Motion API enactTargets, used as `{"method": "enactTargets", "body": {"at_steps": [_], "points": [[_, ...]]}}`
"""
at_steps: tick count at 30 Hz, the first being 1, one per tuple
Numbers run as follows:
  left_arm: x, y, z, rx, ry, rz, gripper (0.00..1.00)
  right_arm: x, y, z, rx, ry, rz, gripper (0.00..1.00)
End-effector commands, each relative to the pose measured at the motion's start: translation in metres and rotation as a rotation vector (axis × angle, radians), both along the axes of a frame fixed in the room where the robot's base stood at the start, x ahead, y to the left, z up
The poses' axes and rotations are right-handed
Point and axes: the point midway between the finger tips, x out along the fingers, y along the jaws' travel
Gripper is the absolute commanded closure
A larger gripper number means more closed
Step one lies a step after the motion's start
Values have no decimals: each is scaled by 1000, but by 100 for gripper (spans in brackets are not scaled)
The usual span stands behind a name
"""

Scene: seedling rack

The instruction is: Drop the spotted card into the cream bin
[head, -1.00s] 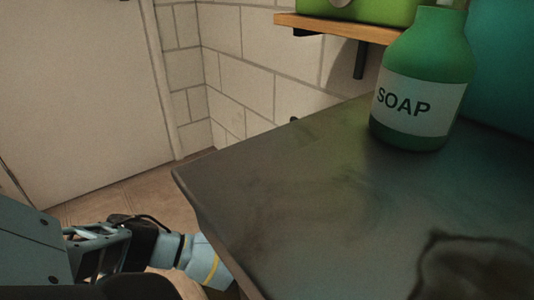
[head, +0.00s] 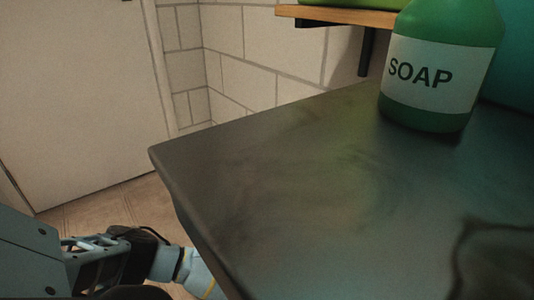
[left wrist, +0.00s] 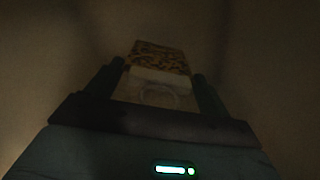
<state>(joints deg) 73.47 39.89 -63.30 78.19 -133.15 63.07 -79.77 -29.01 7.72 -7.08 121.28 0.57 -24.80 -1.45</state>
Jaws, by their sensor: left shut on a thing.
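The spotted card (left wrist: 160,56) shows in the dark left wrist view, with dark spots on a yellowish face and a paler plain part nearer to me. My left gripper (left wrist: 158,76) is shut on it, one finger on each side. In the head view my left arm comes in at the lower left and runs behind the table edge, so that gripper and the card are hidden there. I see no cream bin in either view. My right gripper is not in view.
A dark worktop (head: 290,190) fills the middle and right, its corner pointing left. A green soap bottle (head: 432,75) stands on it at the back. A wooden shelf (head: 340,16) is on the block wall. A pale door (head: 75,90) and some bare floor (head: 100,208) lie left.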

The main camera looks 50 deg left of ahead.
Motion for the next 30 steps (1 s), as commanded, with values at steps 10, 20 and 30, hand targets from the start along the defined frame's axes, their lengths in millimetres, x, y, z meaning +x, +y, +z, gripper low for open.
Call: {"method": "enactTargets", "body": {"at_steps": [10,20,30], "points": [[0,0,0,0,0,0,0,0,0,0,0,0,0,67],[0,0,6,0,0,0,0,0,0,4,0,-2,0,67],[0,6,47,0,-3,11,0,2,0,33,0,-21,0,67]]}}
